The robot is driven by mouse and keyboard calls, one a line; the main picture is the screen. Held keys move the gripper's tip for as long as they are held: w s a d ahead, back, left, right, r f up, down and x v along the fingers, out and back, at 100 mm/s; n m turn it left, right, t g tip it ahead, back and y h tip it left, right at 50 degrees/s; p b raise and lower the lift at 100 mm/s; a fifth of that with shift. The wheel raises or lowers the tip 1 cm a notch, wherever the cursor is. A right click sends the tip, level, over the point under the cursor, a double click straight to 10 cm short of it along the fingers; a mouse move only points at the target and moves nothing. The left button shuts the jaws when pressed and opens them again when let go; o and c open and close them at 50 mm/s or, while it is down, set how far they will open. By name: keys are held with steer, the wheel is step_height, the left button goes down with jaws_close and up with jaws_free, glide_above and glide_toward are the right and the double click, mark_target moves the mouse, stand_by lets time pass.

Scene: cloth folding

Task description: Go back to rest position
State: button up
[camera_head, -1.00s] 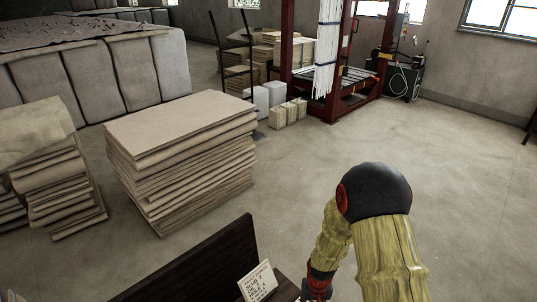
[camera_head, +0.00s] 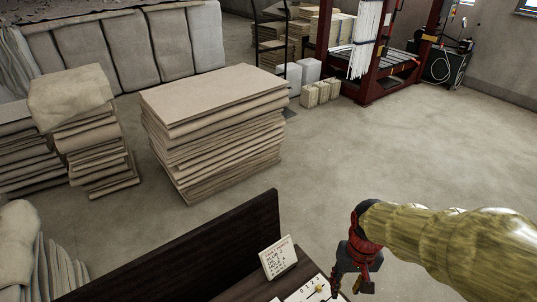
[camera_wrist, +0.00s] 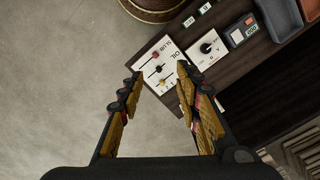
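My gripper (camera_head: 350,278) is at the lower right in the head view, at the end of my yellow-sleeved arm, beside the dark wooden desk. In the wrist view my gripper (camera_wrist: 159,90) shows its two yellow-padded black fingers spread apart, with nothing between them. Past the fingertips is a white panel with sliders (camera_wrist: 160,66), fixed on the dark desk (camera_wrist: 245,80). In the head view part of this panel (camera_head: 304,294) shows at the bottom edge. No cloth is in the gripper.
A small lettered card (camera_head: 280,258) stands against the desk's dark back board (camera_head: 200,258). A stack of flat tan sheets (camera_head: 220,140) stands on the floor beyond, with folded cloth piles (camera_head: 95,150) to its left. A red frame machine (camera_head: 385,60) stands behind. The floor (camera_head: 400,150) on the right is clear.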

steer(key=s+r+t, duration=0.2)
steer(key=r+t, duration=0.1)
steer(key=r, duration=0.6)
steer(key=s+a+r+t, duration=0.1)
steer(key=s+r+t, duration=0.1)
steer(key=r, duration=0.7)
steer(key=shift+s+n+t, duration=0.3)
steer(key=shift+s+t, duration=0.05)
steer(key=shift+t, duration=0.15)
steer(key=shift+a, duration=0.1)
steer(key=shift+f, duration=0.1)
stand_by(1.0)
